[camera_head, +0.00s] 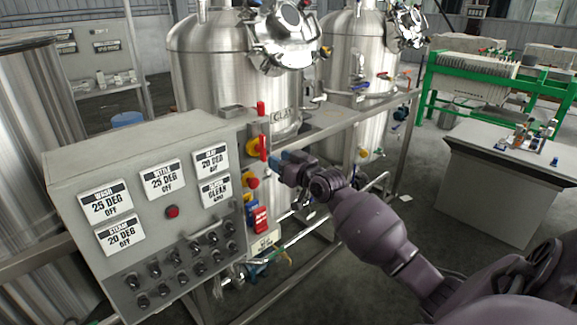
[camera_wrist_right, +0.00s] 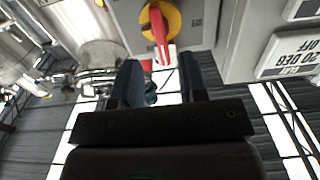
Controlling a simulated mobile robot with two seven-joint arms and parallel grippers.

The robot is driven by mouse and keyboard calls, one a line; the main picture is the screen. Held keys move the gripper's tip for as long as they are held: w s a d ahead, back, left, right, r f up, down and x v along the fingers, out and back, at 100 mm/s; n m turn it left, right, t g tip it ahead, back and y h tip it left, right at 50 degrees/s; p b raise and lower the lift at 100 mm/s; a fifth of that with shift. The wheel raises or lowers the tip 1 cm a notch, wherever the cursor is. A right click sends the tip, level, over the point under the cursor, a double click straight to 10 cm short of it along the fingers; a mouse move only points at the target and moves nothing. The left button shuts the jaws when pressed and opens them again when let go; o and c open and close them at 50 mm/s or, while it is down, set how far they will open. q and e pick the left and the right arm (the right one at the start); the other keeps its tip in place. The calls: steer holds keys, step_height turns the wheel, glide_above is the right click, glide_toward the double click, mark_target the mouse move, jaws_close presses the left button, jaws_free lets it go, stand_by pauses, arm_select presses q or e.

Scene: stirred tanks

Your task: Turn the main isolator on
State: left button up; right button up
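The isolator is a red handle (camera_head: 263,147) on a yellow disc (camera_head: 252,148), on the side panel right of the grey control box. The handle stands roughly upright in the head view. In the right wrist view, the red handle (camera_wrist_right: 158,27) and yellow disc (camera_wrist_right: 174,20) lie beyond the fingertips, with the handle lined up between them. My right gripper (camera_head: 277,158) is just right of the handle in the head view. Its two blue fingers are apart and empty in the right wrist view (camera_wrist_right: 158,75). I cannot tell whether a fingertip touches the handle. My left gripper is not in view.
The grey control box (camera_head: 130,150) has labelled displays and several black knobs. Below the isolator are a red button on yellow (camera_head: 252,182) and a red switch (camera_head: 259,219). Steel tanks (camera_head: 210,75) stand behind; a metal frame rail (camera_head: 350,118) runs right.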

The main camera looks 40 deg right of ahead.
steer(key=s, duration=0.3)
steer(key=shift+s+d, duration=0.1)
stand_by(0.6)
steer(key=s+a+f+n+g+h, duration=0.1)
steer(key=s+a+f, duration=0.45)
steer(key=f, duration=0.35)
steer(key=s+a+f+n+g, duration=0.1)
steer(key=s+a+f+g, duration=0.1)
steer(key=s+a+f, duration=0.55)
steer(key=s+a+f+m+g, duration=0.1)
steer(key=s+a+f+g, duration=0.2)
steer(key=s+f, duration=1)
steer(key=shift+s+a+f+m+b, duration=0.15)
steer(key=shift+s+a+m+b, duration=0.3)
steer(key=shift+s, duration=0.7)
